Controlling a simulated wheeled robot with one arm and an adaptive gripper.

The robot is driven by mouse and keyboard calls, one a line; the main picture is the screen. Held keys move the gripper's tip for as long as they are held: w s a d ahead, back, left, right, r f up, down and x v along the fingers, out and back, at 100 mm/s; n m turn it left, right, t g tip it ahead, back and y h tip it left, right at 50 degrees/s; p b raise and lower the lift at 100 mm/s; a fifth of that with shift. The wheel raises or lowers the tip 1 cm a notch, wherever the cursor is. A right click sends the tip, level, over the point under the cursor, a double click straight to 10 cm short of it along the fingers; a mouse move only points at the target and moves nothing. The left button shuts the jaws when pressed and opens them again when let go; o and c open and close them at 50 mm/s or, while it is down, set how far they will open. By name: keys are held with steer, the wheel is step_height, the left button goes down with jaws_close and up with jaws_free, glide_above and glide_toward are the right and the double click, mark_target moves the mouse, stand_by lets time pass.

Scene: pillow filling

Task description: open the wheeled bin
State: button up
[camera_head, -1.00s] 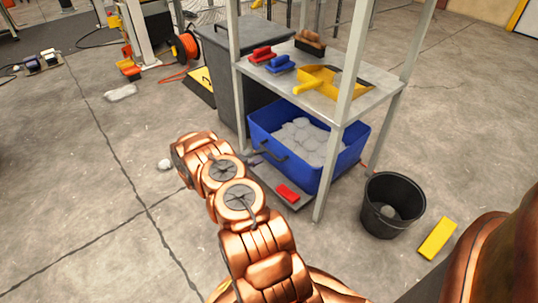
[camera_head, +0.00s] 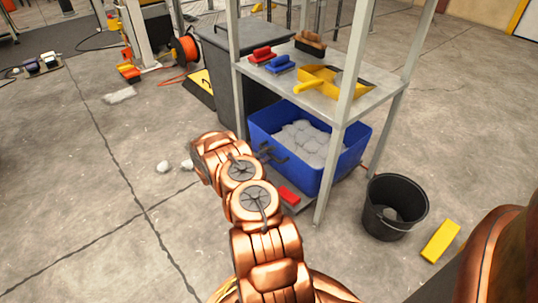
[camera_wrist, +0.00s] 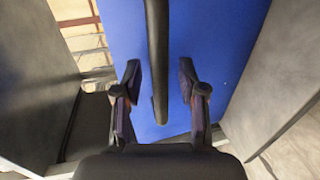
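The wheeled bin (camera_head: 222,85) is a tall dark grey bin behind the shelf, and its flat lid (camera_head: 258,33) looks shut. Its lower right side is hidden by the shelf and a blue tub. My gripper (camera_head: 276,153) is low in front of the blue tub (camera_head: 337,175), apart from the bin's lid. In the wrist view my gripper (camera_wrist: 160,88) is open, with a finger on each side of the tub's dark bar handle (camera_wrist: 158,50). Gaps show between the fingers and the handle.
The metal shelf (camera_head: 375,93) holds a red brush, a blue brush, a brown brush and a yellow dustpan (camera_head: 330,81). The tub holds white filling. A black bucket (camera_head: 395,207) and yellow block (camera_head: 440,241) stand right.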

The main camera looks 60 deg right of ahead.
jaws_close()
steer(key=shift+a, duration=0.1)
stand_by(0.5)
